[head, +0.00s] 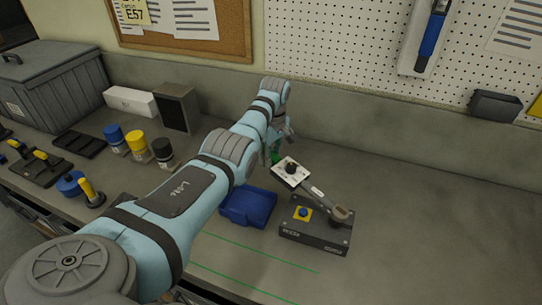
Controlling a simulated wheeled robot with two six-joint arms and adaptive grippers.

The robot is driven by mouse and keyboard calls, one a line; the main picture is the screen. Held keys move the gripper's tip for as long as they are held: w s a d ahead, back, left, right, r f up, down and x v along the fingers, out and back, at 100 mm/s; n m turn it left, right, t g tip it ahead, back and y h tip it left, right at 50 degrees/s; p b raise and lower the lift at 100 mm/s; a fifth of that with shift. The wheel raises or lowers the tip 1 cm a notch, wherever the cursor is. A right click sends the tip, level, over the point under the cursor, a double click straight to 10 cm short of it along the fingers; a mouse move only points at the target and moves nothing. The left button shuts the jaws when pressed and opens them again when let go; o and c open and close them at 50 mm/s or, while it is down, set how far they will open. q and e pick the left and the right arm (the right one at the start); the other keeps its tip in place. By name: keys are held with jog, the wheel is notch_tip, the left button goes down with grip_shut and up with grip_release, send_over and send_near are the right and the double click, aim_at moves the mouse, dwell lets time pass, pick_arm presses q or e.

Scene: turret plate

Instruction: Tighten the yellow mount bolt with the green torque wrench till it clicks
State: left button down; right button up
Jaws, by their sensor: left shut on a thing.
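My left gripper (283,139) is shut on the green grip (276,154) of a wrench, which is mostly hidden by my arm and fingers. A white plate with a black round knob (291,171) sits along the wrench. Its grey shaft (318,195) slopes down right to a brownish round head (339,214) at the right end of a dark block (316,237). What lies under that head is hidden, and I cannot tell how it sits there. No yellow bolt shows clearly.
A blue tray (263,218) lies left of the block. Blue, yellow and black cylinders (137,143) stand further left, near yellow-handled tools (88,190) and a grey bin (60,82). The bench right of the block is clear up to the pegboard wall.

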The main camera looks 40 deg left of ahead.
pick_arm(q)
jog(key=shift+w+r, duration=0.15)
jog(key=shift+r, duration=0.15)
jog(key=shift+d+r, duration=0.1)
jog(key=shift+r, duration=1.45)
jog(key=shift+d+r, duration=0.1)
jog(key=shift+d, duration=0.2)
jog(key=shift+a, duration=0.1)
